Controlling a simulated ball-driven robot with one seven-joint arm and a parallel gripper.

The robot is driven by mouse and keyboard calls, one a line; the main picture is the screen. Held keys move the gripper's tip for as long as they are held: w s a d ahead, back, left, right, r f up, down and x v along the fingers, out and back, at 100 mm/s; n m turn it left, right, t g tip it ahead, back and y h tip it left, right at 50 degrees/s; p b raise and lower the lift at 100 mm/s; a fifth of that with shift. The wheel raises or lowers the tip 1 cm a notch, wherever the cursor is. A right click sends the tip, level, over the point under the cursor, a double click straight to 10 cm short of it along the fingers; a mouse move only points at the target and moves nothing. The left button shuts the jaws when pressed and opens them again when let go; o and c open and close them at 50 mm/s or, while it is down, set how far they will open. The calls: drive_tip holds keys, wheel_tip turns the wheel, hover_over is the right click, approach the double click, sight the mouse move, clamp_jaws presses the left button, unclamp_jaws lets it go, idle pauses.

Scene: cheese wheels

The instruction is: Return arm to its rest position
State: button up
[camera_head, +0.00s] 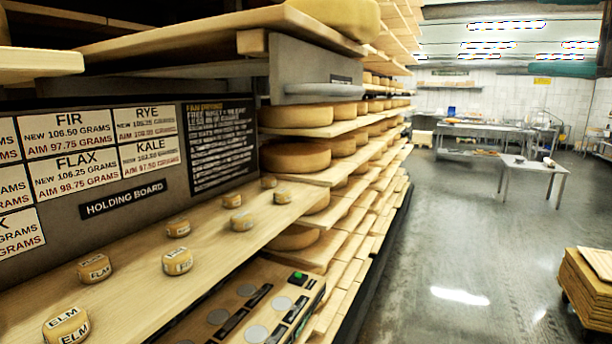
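My arm and gripper do not show in the head view, so I cannot see their pose or what the gripper holds. Several small labelled cheese wheels stand on a wooden holding board (130,250) at the left. One marked ELM (66,326) is nearest, at the bottom left. One marked FLAX (95,267) is behind it, and another labelled wheel (177,261) is to the right near the board's front edge. More small wheels stand farther along, such as one (242,221) near the middle.
A panel with round pads (257,333) lies below the board. Wooden shelves with large cheese wheels (296,158) run back along the left. A white table (533,164) stands at the back right. A cart with stacked boards (590,285) is at the right edge. The floor (470,250) between is clear.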

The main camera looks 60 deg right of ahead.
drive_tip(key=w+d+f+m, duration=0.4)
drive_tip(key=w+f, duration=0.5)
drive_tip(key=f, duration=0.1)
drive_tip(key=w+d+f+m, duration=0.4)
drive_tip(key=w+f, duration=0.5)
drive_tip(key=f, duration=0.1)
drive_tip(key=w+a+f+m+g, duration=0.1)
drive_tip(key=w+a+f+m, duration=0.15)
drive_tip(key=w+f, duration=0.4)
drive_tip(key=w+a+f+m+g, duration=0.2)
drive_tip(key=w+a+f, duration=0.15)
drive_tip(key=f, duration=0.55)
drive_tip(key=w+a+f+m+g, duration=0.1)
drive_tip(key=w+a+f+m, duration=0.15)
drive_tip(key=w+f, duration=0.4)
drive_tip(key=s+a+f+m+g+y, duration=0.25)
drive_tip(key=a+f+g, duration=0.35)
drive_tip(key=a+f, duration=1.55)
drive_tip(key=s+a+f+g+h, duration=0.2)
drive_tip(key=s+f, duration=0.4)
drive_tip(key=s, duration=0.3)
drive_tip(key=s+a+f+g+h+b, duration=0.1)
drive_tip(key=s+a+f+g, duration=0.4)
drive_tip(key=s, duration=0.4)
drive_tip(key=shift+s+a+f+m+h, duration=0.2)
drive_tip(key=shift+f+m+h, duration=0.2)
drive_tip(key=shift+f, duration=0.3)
